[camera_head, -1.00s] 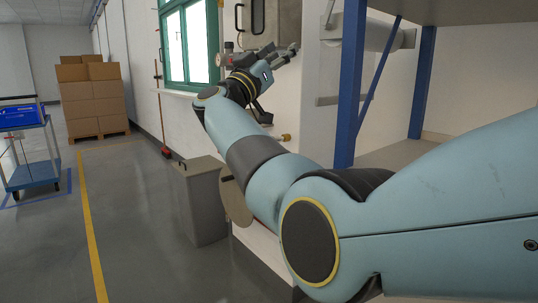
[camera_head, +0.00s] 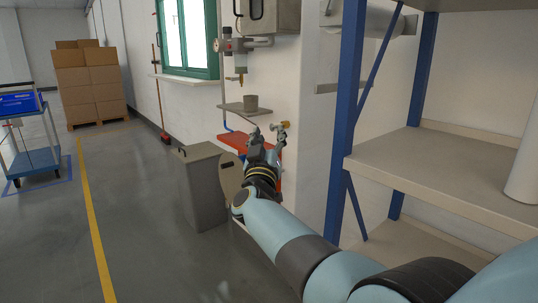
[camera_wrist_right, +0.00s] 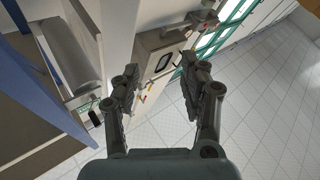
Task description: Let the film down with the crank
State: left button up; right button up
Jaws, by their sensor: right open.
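A pale grey roll (camera_head: 368,16), perhaps the film, is mounted on the wall behind the blue shelf post at the top. What looks like the same roll shows at the left of the right wrist view (camera_wrist_right: 72,52). I cannot clearly make out a crank. A brass-coloured knob (camera_head: 284,125) sticks out from the white wall. My right gripper (camera_head: 268,136) is open and empty, its fingertips close to the knob in the picture; I cannot tell if they touch. Its open fingers also show in the right wrist view (camera_wrist_right: 157,78). My left gripper is not in view.
A small wall shelf (camera_head: 236,108) with a grey cup (camera_head: 251,103) is above my right gripper, and a red surface (camera_head: 236,140) is behind it. A grey bin (camera_head: 203,185) stands left. A blue-posted rack (camera_head: 345,130) stands right.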

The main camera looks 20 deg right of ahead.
jog(key=shift+n+y, duration=0.5)
jog(key=shift+y, duration=0.4)
jog(key=shift+s+a+f, duration=0.1)
jog(key=shift+s+f, duration=0.15)
jog(key=shift+f, duration=0.9)
jog(key=shift+s+a+f, duration=0.1)
jog(key=shift+s+f, duration=0.15)
jog(key=shift+f, duration=0.85)
